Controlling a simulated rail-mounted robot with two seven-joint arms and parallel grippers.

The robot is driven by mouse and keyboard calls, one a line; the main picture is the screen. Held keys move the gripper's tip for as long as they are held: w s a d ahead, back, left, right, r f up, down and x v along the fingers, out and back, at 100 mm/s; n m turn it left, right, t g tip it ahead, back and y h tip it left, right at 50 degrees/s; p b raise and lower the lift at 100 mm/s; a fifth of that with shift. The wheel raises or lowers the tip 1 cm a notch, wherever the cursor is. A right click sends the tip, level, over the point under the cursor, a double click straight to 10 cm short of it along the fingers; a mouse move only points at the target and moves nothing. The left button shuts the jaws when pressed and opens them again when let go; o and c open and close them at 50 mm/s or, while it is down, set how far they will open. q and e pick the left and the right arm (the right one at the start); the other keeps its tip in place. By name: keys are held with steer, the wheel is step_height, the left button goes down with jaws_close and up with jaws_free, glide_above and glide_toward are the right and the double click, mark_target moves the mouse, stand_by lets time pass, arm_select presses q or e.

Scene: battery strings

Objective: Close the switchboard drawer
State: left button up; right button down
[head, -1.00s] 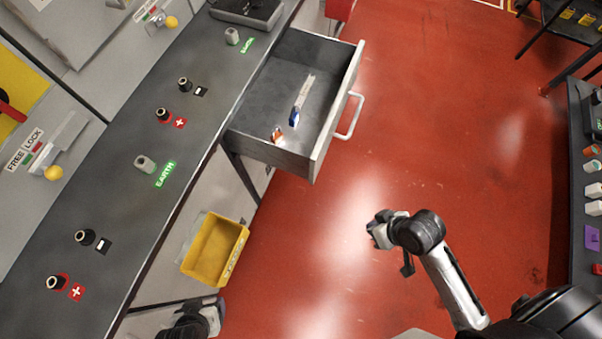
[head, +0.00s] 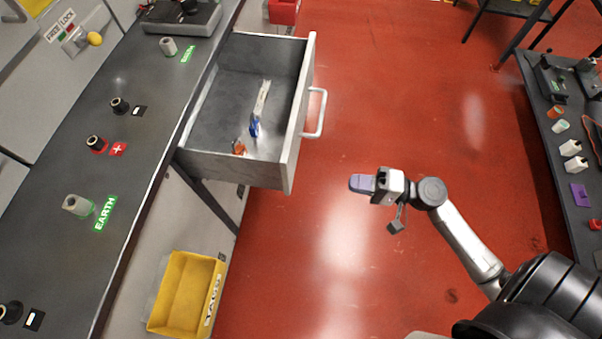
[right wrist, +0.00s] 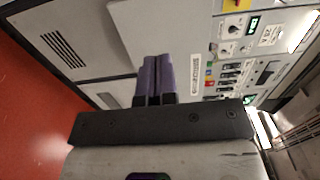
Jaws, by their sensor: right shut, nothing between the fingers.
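The grey switchboard drawer (head: 289,150) is pulled out from under the dark counter on the left in the head view. Its white bar handle (head: 319,112) is on the right-hand front. Inside lie a pale tool with a blue end (head: 256,122) and a small orange item (head: 239,147). My right gripper (head: 358,183) is to the right of the drawer and below the handle in the picture, apart from both. Its purple fingers are together and empty, and they also show in the right wrist view (right wrist: 155,77). My left gripper is out of view.
The counter (head: 125,160) carries several terminals and EARTH labels. A yellow bin (head: 183,290) is below it. A dark bench (head: 565,150) with small parts stands at the right. Red floor is free between. The right wrist view shows a panel with switches (right wrist: 232,75).

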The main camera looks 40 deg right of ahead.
mark_target(291, 173)
steer(key=b+x, duration=0.1)
steer(key=x, duration=1.2)
steer(key=shift+w+a, duration=0.15)
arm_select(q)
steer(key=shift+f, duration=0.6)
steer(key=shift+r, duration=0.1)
arm_select(e)
steer(key=shift+w+a, duration=0.15)
